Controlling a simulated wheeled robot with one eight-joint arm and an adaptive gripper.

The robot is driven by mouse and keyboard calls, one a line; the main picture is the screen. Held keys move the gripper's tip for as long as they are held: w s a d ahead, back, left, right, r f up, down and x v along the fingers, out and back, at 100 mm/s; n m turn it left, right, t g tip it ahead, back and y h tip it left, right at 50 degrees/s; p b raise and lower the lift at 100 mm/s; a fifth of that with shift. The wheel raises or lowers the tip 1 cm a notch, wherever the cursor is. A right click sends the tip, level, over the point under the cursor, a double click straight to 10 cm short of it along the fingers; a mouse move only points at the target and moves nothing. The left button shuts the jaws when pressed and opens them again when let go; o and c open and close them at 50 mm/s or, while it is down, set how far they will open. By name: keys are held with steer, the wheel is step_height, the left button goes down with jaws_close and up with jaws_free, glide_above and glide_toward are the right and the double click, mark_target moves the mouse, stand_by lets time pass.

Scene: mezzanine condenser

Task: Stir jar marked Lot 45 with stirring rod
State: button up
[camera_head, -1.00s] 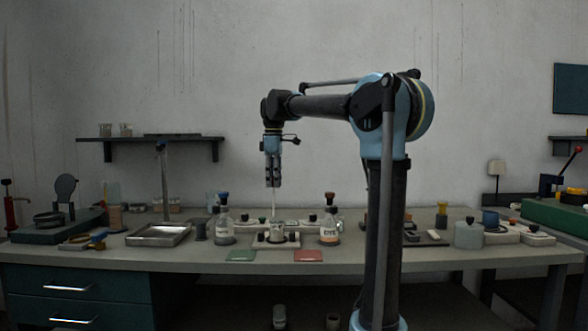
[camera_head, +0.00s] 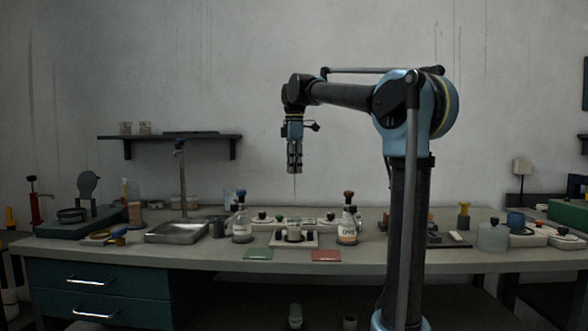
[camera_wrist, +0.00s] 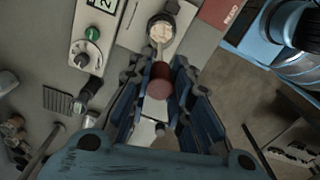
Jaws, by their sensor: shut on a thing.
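My gripper (camera_head: 295,168) is shut on the stirring rod (camera_head: 295,187) and points down over the bench. The thin pale rod hangs below the fingers, with its tip above the jars. In the wrist view the rod's reddish-brown handle (camera_wrist: 160,80) sits between the fingers. The jar's lot marking is not readable.
Two stoppered bottles flank the plate, one left (camera_head: 242,225) and one right (camera_head: 348,225). A green card (camera_head: 258,254) and a red card (camera_head: 326,256) lie in front. Small knobbed devices stand behind.

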steer(key=shift+f, duration=6.2)
steer(key=shift+a, duration=0.15)
